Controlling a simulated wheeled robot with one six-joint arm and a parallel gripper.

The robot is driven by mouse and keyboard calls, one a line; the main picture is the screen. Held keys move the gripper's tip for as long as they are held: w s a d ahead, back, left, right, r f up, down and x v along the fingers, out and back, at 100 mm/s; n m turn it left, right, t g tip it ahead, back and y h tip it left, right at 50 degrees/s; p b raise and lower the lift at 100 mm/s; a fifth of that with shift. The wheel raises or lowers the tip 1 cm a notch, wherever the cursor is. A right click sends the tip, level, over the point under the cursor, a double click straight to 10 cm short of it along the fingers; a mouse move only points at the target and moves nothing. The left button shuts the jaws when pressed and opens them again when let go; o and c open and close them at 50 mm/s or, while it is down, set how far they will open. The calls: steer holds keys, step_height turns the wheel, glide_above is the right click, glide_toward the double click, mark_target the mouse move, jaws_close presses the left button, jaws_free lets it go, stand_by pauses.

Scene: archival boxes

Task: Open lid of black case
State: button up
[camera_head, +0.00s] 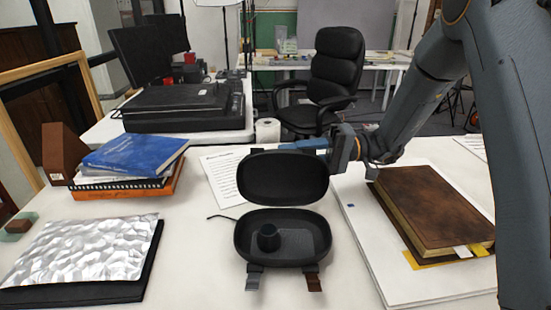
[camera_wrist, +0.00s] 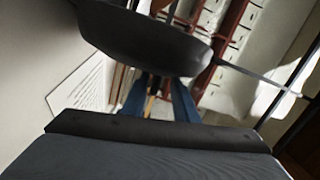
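The black case (camera_head: 283,255) stands on the white table in the middle of the head view. Its lid (camera_head: 282,178) stands raised and nearly upright at the back, and a small dark cup (camera_head: 268,238) shows inside the base. My gripper (camera_head: 288,147) reaches from the right to the lid's top edge, with blue fingers just behind it. In the wrist view, a dark curved shape, likely the lid (camera_wrist: 145,38), crosses in front of the fingers (camera_wrist: 160,85). The fingers are apart with a narrow gap; their tips are partly hidden, and I cannot tell whether they touch the lid.
A brown book (camera_head: 435,208) lies on a white board at the right. Stacked books (camera_head: 135,155) and a silvery crumpled sheet (camera_head: 85,250) lie at the left. A printed page (camera_head: 222,170) lies behind the case. A black chair (camera_head: 335,70) stands beyond the table.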

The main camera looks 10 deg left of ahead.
steer(key=shift+w+d, duration=0.1)
steer(key=shift+d, duration=0.4)
steer(key=b+v, duration=0.1)
steer(key=v, duration=0.8)
stand_by(0.7)
stand_by(0.5)
